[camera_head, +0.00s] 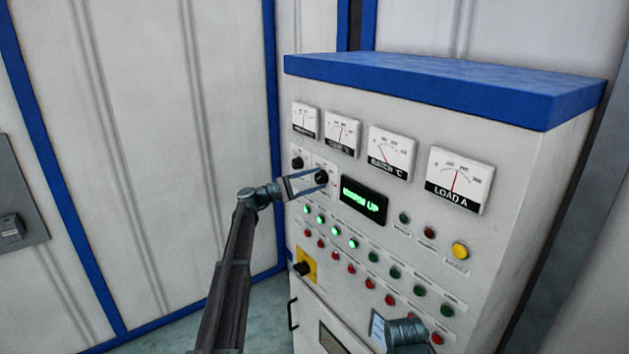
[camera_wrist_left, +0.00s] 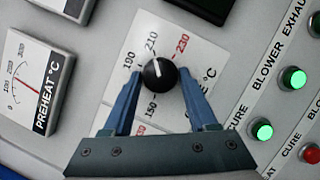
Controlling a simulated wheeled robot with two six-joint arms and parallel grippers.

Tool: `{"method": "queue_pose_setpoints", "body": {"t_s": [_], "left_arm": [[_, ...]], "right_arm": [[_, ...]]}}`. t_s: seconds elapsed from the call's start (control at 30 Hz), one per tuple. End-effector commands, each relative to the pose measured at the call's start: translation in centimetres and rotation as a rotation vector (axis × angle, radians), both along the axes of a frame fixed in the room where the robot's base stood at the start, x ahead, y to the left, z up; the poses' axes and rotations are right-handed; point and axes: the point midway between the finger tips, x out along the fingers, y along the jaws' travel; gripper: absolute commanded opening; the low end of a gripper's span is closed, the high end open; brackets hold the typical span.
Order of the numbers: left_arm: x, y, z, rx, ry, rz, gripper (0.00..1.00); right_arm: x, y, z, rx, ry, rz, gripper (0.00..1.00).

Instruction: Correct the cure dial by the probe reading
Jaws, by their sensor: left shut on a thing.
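The cure dial (camera_head: 322,177) is a round black knob on a white scale plate on the cabinet front. In the left wrist view the dial (camera_wrist_left: 159,73) has a white mark pointing up and slightly left, toward 210; 230 is printed in red. My left gripper (camera_head: 306,183) is shut on the dial, one finger on each side. The batch °C meter (camera_head: 391,153) has its needle leaning left of centre; its exact value is too small to read. My right gripper (camera_head: 379,330) shows only partly at the bottom edge, its jaws unclear.
Another black knob (camera_head: 298,163) sits just left of the dial. A green display (camera_head: 364,200) reads WARM UP. Rows of green and red buttons lie below, with a yellow button (camera_head: 460,250) at right and a black switch on a yellow plate (camera_head: 304,267) lower left.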

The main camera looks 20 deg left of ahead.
Motion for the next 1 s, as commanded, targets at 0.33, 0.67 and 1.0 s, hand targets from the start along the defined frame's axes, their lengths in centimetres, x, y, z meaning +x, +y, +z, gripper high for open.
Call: {"method": "queue_pose_setpoints", "body": {"t_s": [0.33,0.67,1.0], "left_arm": [[0.0,0.0,0.0,0.0,0.0,0.0,0.81],[-0.2,0.2,-0.1,-0.001,0.001,0.0,0.81],[-3.3,5.2,-1.4,0.001,0.0,0.003,0.81]], "right_arm": [[0.0,0.0,0.0,0.0,0.0,0.0,0.5],[0.0,0.0,-0.1,0.0,0.0,0.0,0.5],[0.0,0.0,-1.4,0.0,-0.001,-0.001,0.5]]}}
